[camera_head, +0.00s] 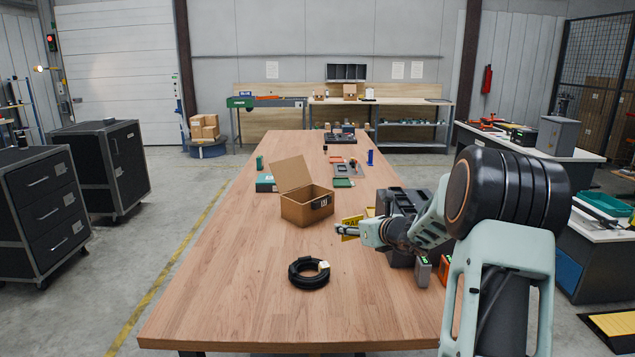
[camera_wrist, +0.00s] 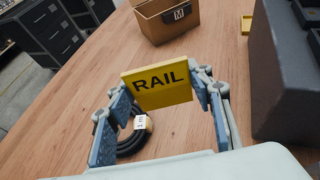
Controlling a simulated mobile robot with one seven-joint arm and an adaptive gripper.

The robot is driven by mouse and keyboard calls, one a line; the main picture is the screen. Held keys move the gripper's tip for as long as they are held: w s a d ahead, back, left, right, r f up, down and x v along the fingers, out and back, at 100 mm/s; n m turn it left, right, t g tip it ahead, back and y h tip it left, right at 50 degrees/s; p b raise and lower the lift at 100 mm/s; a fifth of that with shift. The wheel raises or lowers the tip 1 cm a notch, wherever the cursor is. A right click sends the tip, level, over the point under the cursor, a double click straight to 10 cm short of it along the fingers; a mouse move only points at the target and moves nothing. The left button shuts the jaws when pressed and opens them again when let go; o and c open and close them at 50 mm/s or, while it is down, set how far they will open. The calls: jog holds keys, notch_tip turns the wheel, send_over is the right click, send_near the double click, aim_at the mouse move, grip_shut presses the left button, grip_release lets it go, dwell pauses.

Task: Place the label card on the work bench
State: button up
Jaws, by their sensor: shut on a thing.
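My gripper (camera_wrist: 160,120) is shut on the label card (camera_wrist: 158,84), a yellow card with the dark word RAIL. The card is held upright between the fingertips, above the work bench (camera_wrist: 75,123). In the head view, my gripper (camera_head: 348,230) is over the right half of the wooden bench (camera_head: 235,265), and the yellow card (camera_head: 350,223) shows only in part behind it. How high the card is above the wood is hard to tell.
A black cable coil (camera_head: 309,272) with a white tag lies near the front. An open cardboard box (camera_head: 305,208) stands beyond the card. A dark case (camera_wrist: 282,85) stands close on the right. The bench's front left is bare.

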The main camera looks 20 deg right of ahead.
jog(key=shift+w+d+r, duration=0.4)
jog(key=shift+d+r, duration=0.05)
jog(key=shift+r, duration=0.05)
jog(key=s+a+f+b, duration=0.1)
jog(key=s+f, duration=0.2)
jog(key=s, duration=0.1)
jog(key=s+a+f+b, duration=0.1)
jog(key=s+a+f, duration=0.1)
jog(key=s+f, duration=0.1)
jog(key=s+a+f+b, duration=0.1)
jog(key=s+f, duration=0.2)
jog(key=s, duration=0.2)
jog(key=shift+s+a, duration=0.15)
jog(key=shift+a, duration=0.15)
jog(key=shift+s+f, duration=0.15)
jog(key=shift+s+a+f+b, duration=0.1)
jog(key=shift+s+f+b, duration=0.1)
jog(key=shift+f, duration=0.7)
jog(key=shift+s+a+f+b, duration=0.1)
jog(key=shift+f+b, duration=0.1)
jog(key=shift+f, duration=0.7)
jog(key=shift+f, duration=0.2)
jog(key=o, duration=0.8)
jog(key=shift+o, duration=0.2)
jog(key=shift+r, duration=0.15)
